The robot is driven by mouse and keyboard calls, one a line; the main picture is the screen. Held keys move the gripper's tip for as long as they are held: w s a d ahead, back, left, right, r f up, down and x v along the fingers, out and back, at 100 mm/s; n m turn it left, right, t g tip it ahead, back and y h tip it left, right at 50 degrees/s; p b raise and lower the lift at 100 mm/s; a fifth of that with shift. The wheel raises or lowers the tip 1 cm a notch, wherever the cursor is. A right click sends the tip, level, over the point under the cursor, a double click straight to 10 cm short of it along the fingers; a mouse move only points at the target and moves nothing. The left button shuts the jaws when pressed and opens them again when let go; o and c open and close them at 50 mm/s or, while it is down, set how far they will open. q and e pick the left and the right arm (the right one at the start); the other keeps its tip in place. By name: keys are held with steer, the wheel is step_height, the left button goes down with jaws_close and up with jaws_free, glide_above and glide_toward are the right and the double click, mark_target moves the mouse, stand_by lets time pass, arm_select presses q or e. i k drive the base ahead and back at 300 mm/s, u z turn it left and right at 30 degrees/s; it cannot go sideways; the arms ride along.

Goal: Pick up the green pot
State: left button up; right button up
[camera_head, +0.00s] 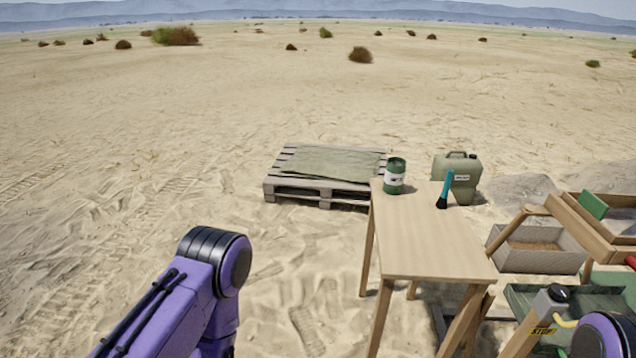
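A green pot with a pale band around its middle (395,176) stands upright near the far left corner of the wooden table (430,240). Nothing touches it except the tabletop. My purple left arm shows at the bottom left, well short of the table, but its gripper is out of view. Only a small purple part of my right arm shows at the bottom right corner. My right gripper is not visible either.
A teal-handled brush (446,188) stands to the pot's right. A jerrycan (462,176) and a pallet with a cloth (281,180) lie beyond the table. Boxes (540,262) and a wooden tray (588,232) crowd the right. Open sand lies left.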

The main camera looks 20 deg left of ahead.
mark_target(395, 170)
steer(key=u, duration=0.45)
steer(key=i, duration=1.05)
steer(key=z, duration=0.6)
steer(key=k, duration=0.5)
steer(key=u, duration=0.1)
